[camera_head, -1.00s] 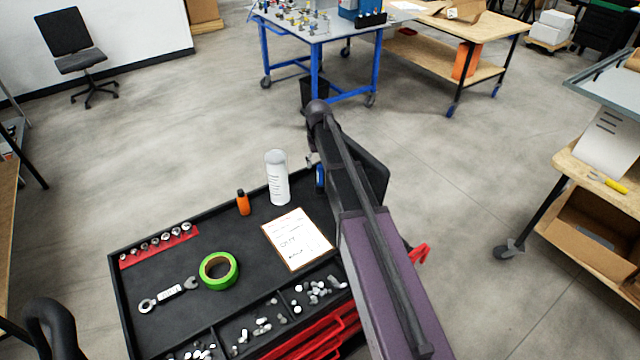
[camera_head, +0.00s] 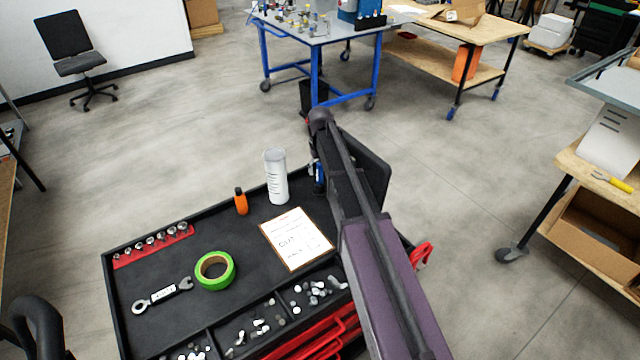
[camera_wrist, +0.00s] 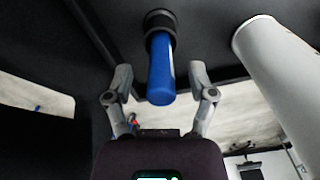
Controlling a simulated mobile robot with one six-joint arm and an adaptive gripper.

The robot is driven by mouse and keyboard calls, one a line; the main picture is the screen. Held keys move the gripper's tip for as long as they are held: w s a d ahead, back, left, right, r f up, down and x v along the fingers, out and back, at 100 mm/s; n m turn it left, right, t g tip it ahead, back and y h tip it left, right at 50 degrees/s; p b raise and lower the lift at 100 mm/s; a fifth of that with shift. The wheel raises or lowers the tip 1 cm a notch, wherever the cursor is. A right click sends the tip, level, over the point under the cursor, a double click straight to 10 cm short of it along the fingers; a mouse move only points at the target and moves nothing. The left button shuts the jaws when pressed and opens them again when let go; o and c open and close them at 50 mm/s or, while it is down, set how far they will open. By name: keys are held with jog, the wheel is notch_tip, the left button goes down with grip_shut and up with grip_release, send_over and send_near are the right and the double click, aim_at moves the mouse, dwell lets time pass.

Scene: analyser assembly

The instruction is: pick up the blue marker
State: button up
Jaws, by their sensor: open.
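The blue marker (camera_wrist: 161,70) stands with its dark end on the black tray in the wrist view, its blue end towards my wrist. My gripper (camera_wrist: 160,78) is open, with one finger on each side of the marker and a visible gap on both sides. In the head view a narrow part of the blue marker (camera_head: 319,174) shows beside my arm, at the far edge of the black cart top (camera_head: 165,290). My fingertips are hidden behind my arm there.
A white cylinder (camera_head: 276,177) stands just left of the marker and also shows in the wrist view (camera_wrist: 285,75).

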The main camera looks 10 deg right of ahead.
jog(key=shift+f+b, duration=0.55)
jog(key=shift+f, duration=0.25)
jog(key=shift+c, duration=0.2)
grip_shut()
